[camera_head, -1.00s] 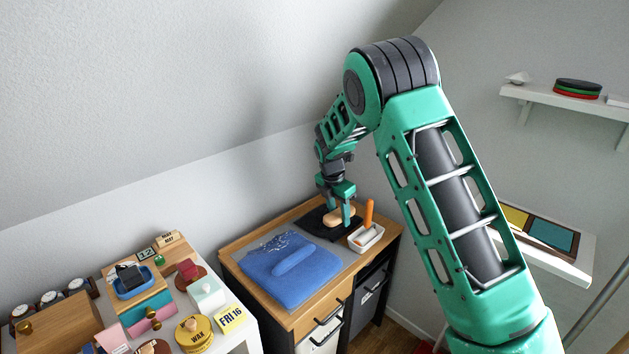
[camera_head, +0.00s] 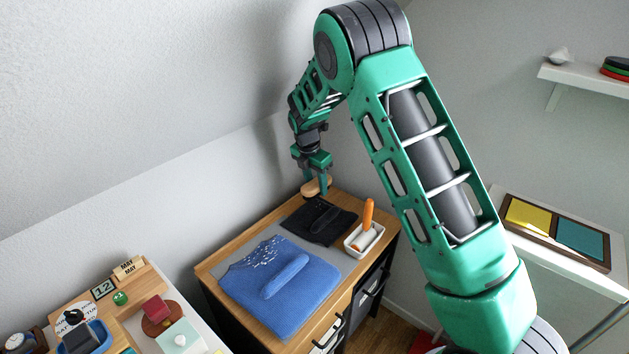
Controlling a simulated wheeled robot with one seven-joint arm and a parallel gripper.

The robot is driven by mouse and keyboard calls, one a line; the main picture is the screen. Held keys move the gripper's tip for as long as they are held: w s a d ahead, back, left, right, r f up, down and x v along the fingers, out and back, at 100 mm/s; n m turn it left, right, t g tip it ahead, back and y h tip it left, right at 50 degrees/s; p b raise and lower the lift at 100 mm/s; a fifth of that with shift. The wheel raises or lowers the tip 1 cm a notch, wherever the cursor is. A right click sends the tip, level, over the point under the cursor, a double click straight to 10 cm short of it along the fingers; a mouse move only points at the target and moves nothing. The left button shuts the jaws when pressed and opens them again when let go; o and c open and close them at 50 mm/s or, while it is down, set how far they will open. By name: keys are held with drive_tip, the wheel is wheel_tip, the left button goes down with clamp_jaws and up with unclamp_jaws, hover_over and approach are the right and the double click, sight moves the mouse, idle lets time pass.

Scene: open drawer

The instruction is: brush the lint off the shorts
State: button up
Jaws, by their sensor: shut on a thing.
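The blue shorts (camera_head: 312,291) lie folded on a grey mat (camera_head: 325,270) on the wooden cabinet top. Pale lint specks (camera_head: 262,254) are scattered over their far left part. My gripper (camera_head: 317,187) is shut on a light wooden brush (camera_head: 313,188), beyond the shorts near the cabinet's far edge. The brush is apart from the shorts.
A crowded desk (camera_head: 140,310) is at lower left. The sloped wall rises close behind my gripper.

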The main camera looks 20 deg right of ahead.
hover_over(318, 207)
drive_tip(key=shift+s+a+f, duration=0.1)
drive_tip(key=shift+a+f, duration=0.1)
drive_tip(key=shift+f, duration=1.15)
drive_tip(key=shift+a+f, duration=0.15)
drive_tip(key=shift+f, duration=1.2)
drive_tip(key=shift+w+d+f, duration=0.3)
drive_tip(key=shift+d+f, duration=0.35)
drive_tip(key=shift+d, duration=0.15)
drive_tip(key=shift+c, duration=0.4)
drive_tip(key=shift+w+d, duration=0.15)
drive_tip(key=shift+w, duration=0.2)
drive_tip(key=shift+w+d, duration=0.5)
drive_tip(key=shift+d, duration=0.15)
drive_tip(key=shift+s+a, duration=0.2)
drive_tip(key=shift+a, duration=0.3)
drive_tip(key=shift+s+a, duration=0.2)
drive_tip(key=shift+a, duration=0.25)
drive_tip(key=shift+s, duration=0.35)
drive_tip(key=shift+s+a, duration=0.45)
drive_tip(key=shift+a, duration=0.1)
drive_tip(key=shift+w+d+v, duration=0.15)
drive_tip(key=shift+d+v, duration=0.05)
drive_tip(key=shift+v, duration=1.15)
drive_tip(key=shift+w+d+v, duration=0.15)
drive_tip(key=shift+v, duration=1.25)
drive_tip(key=shift+w+d+v, duration=0.15)
drive_tip(key=shift+d+v, duration=0.05)
drive_tip(key=shift+v, duration=1.15)
drive_tip(key=shift+r, duration=0.1)
